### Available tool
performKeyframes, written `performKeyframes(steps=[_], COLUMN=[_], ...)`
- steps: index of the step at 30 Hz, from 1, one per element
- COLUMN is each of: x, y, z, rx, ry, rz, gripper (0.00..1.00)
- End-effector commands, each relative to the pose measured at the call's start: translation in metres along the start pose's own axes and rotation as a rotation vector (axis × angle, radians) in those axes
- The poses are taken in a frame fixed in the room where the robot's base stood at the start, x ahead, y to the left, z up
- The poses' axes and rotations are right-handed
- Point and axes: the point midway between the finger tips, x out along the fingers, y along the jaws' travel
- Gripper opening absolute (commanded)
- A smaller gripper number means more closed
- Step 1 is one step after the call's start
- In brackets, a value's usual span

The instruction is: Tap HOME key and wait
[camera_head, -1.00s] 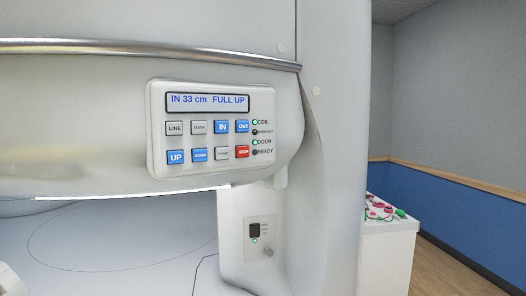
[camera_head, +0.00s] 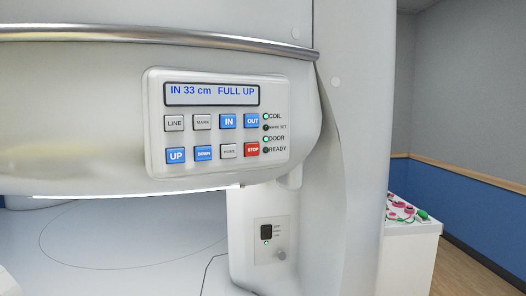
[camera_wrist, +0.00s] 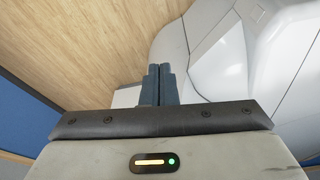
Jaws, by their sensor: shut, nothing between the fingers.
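The HOME key (camera_head: 228,151) is a small grey key in the lower row of the control panel (camera_head: 154,130), between the blue DOWN key (camera_head: 204,153) and the red STOP key (camera_head: 252,149). The panel display (camera_head: 211,94) reads "IN 33 cm FULL UP". The COIL and DOOR lamps glow green; the MARK SET and READY lamps look dark. My gripper (camera_wrist: 160,70) shows only in the wrist view, its two blue-grey fingers together and empty. The panel is not in the wrist view, and my gripper is not in the head view.
A metal rail (camera_head: 180,38) runs above the panel on the white magnet housing. A smaller switch plate (camera_head: 271,240) sits below right on the column. A white cart (camera_head: 412,250) with coloured items stands at the right. Wooden floor (camera_wrist: 80,45) shows in the wrist view.

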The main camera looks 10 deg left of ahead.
Motion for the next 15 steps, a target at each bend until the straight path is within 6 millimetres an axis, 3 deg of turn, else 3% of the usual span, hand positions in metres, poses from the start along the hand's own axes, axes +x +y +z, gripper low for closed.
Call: performKeyframes(steps=[5, 9, 15], x=[-0.059, -0.121, -0.215], y=[-0.033, -0.08, -0.161], z=[-0.079, -0.141, -0.201], rx=[-0.084, -0.128, -0.147], ry=[0.124, 0.26, 0.464], rz=[0.036, 0.05, 0.018], gripper=[0.0, 0.0, 0.0])
